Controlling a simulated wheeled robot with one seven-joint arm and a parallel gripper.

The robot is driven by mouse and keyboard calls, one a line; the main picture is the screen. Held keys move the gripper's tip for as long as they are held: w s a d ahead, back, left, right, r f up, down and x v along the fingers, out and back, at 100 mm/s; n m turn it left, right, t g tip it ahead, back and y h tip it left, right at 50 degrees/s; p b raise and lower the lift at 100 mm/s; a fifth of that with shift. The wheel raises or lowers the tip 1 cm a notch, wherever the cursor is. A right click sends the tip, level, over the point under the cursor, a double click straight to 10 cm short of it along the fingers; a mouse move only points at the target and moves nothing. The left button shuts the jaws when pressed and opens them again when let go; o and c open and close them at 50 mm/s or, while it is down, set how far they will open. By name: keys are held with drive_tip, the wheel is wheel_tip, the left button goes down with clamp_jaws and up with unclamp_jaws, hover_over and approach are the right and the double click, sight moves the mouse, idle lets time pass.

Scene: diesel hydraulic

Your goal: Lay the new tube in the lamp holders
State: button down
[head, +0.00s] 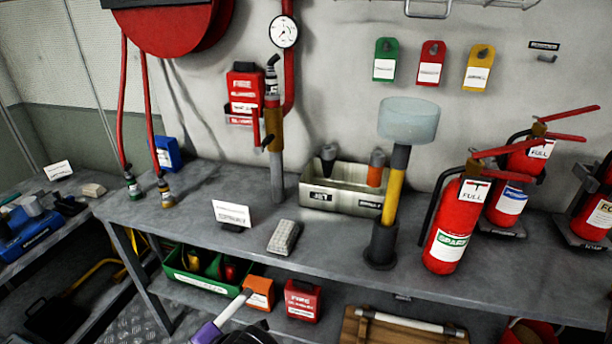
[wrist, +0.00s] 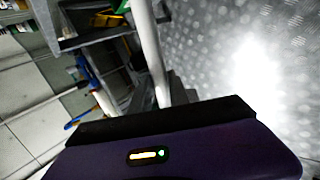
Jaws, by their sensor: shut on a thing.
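A slim white tube (head: 232,309) shows at the bottom of the head view, slanting up to the right; the part beside it at its lower end is purple. In the wrist view the white tube (wrist: 150,50) runs upward from behind the dark edge of my gripper (wrist: 155,106). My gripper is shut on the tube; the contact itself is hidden. I cannot tell whether these are lamp holders.
A grey workbench (head: 200,196) holds a mallet (head: 396,180), a metal bin (head: 345,183) and red extinguishers (head: 452,230). Patterned metal floor (wrist: 220,60) shows in the wrist view.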

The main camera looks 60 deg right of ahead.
wheel_tip(320, 180, up, 18)
drive_tip(key=p, duration=1.7)
drive_tip(key=shift+s+a+r, duration=0.15)
drive_tip(key=shift+s+r, duration=0.05)
drive_tip(key=shift+s, duration=0.1)
